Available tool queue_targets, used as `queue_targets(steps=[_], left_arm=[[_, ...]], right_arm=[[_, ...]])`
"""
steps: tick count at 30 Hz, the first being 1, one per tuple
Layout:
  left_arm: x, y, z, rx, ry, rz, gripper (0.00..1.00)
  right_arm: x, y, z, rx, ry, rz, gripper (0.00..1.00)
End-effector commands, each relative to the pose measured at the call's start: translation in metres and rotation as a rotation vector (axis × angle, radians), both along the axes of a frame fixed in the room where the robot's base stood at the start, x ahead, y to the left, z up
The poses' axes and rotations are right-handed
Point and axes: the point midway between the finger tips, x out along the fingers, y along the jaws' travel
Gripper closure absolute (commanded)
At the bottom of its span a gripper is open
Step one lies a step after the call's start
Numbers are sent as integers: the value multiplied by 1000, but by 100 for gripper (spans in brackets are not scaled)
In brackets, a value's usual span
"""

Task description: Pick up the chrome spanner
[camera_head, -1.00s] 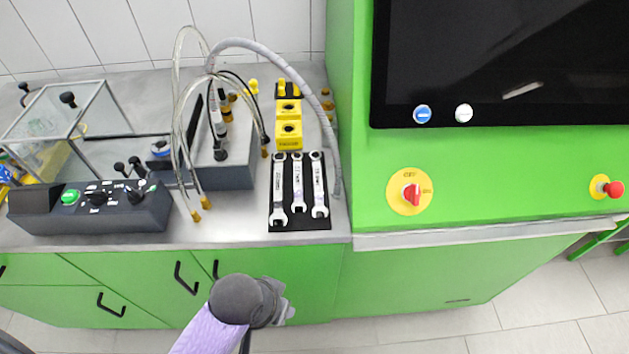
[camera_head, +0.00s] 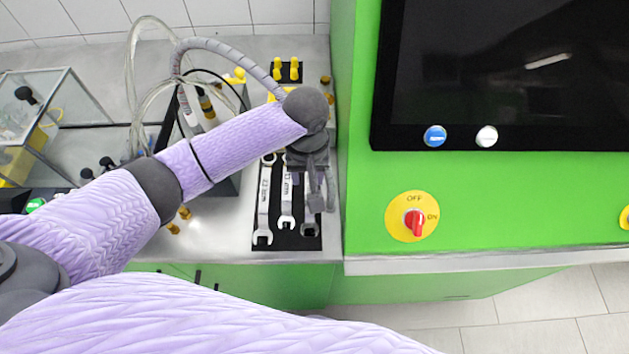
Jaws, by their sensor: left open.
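Three chrome spanners lie side by side on a black mat (camera_head: 275,226) on the steel worktop, their open jaws toward the front edge. The left spanner (camera_head: 263,210) and the middle spanner (camera_head: 286,205) show along much of their length. The right spanner (camera_head: 309,228) shows mainly at its open-jaw end; the rest is hidden by my left gripper (camera_head: 322,203). That gripper is open and points down over the right spanner. I cannot tell whether its fingers touch the spanner. My right gripper is not in view.
A green cabinet wall (camera_head: 361,200) with a red rotary switch (camera_head: 414,223) and a dark screen (camera_head: 520,75) rises close to the right of the mat. Hoses (camera_head: 135,75) and a grey corrugated conduit (camera_head: 225,50) arch behind my left arm. Glass-sided box (camera_head: 35,105) stands left.

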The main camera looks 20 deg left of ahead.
Motion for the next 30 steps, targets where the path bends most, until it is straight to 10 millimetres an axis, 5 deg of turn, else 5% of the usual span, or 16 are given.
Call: queue_targets(steps=[10,19,26,30], left_arm=[[3,-2,-67,0,0,-2,51],[3,-3,-75,-2,-3,-4,51],[3,-3,-75,-1,-2,-4,97],[3,-3,-75,-1,-2,-4,100]], right_arm=[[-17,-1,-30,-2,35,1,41],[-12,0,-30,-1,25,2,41],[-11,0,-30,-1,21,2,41],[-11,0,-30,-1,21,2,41]])
